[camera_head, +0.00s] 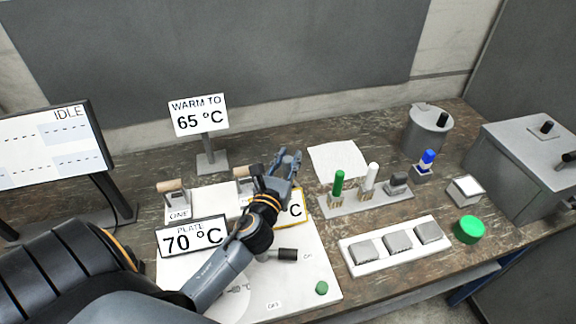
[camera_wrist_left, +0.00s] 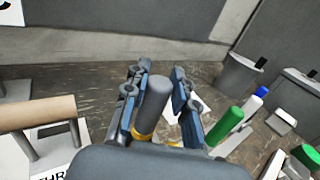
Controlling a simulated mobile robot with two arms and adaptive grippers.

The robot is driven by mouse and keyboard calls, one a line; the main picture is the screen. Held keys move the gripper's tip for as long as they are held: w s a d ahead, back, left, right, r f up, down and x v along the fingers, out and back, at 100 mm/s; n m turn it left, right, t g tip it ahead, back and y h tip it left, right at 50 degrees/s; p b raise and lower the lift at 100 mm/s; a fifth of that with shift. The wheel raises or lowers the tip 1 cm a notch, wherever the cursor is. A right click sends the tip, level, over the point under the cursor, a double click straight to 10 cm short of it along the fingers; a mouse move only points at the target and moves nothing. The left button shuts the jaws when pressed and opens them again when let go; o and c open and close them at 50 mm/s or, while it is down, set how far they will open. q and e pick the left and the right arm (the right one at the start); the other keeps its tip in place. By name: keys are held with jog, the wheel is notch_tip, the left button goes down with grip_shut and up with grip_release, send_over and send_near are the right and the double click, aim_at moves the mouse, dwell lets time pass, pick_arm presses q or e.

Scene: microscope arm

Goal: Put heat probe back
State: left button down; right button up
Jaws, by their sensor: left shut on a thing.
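My left gripper (camera_head: 286,158) is shut on a grey cylinder with a yellow band, which I take to be the heat probe (camera_wrist_left: 153,104). In the left wrist view it stands between the two blue-grey fingers, and its lower end is hidden by the gripper body. In the head view the gripper is above the back edge of the white plate unit (camera_head: 315,262), and the probe cannot be made out. A rack (camera_head: 345,207) to the right holds a green-handled tool (camera_head: 338,184), a white-handled tool (camera_head: 371,176) and a dark grey piece. My right gripper is not in view.
A "70 °C" plate sign (camera_head: 192,237) and a partly hidden yellow-framed sign (camera_head: 295,207) stand near my arm. Wooden-handled holders (camera_head: 175,201) stand behind. A "WARM TO 65 °C" sign (camera_head: 198,115) is at the back. A white sheet (camera_head: 335,160) lies right of the gripper.

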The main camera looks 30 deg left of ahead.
pick_arm(q)
jog(key=shift+f, duration=0.55)
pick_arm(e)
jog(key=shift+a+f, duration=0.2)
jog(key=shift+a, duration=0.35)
pick_arm(q)
jog(key=shift+f, duration=0.15)
jog(key=shift+f, duration=0.15)
jog(key=c, duration=1.1)
grip_release()
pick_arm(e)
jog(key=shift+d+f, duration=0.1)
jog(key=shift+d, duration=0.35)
